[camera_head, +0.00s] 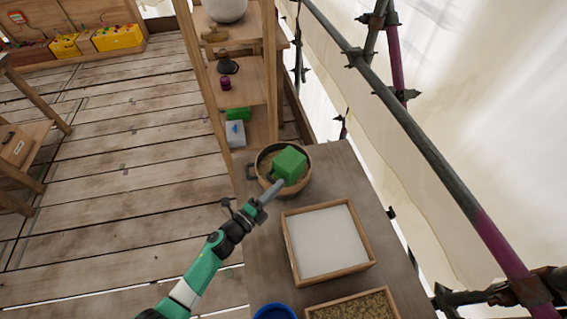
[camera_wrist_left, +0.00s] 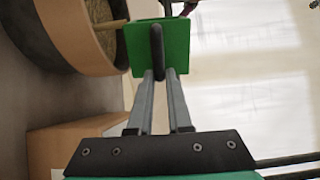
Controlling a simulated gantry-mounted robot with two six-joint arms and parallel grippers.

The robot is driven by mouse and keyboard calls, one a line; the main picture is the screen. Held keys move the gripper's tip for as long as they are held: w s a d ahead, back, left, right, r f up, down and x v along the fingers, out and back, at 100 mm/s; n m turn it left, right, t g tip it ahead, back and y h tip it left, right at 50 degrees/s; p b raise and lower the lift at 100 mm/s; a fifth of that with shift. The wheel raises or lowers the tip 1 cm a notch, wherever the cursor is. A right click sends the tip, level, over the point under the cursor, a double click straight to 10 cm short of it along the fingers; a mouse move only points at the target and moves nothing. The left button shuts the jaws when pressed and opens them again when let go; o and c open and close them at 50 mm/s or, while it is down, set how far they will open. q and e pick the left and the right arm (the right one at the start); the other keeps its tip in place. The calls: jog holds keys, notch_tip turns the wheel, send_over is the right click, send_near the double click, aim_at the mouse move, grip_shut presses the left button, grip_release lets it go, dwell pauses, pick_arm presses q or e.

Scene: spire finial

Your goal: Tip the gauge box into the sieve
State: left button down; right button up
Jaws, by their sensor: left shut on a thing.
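The green gauge box (camera_head: 290,163) is above the round, wood-rimmed sieve (camera_head: 305,184) at the far end of the bench. My left gripper (camera_head: 268,194) reaches in from the front left and is shut on the box's handle. In the left wrist view, the two fingers (camera_wrist_left: 160,78) close on the dark handle bar on the green gauge box (camera_wrist_left: 176,46). The sieve (camera_wrist_left: 112,62) is at the upper left there, with tan, grainy material partly visible inside. I cannot see the box's inside or tell how far it is tilted. My right gripper is out of view.
A wooden tray of white material (camera_head: 326,240) is nearer on the bench, with a tray of brown grains (camera_head: 352,307) and a blue round container (camera_head: 275,312) at the front. A wooden shelf unit (camera_head: 240,82) stands behind the sieve. Scaffold poles (camera_head: 425,140) run along the right.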

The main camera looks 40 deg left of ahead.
pick_arm(q)
jog(key=shift+a+r+n+p, duration=0.3)
jog(key=shift+r+n+p, duration=0.1)
jog(key=shift+n+p, duration=0.4)
dwell(1.2)
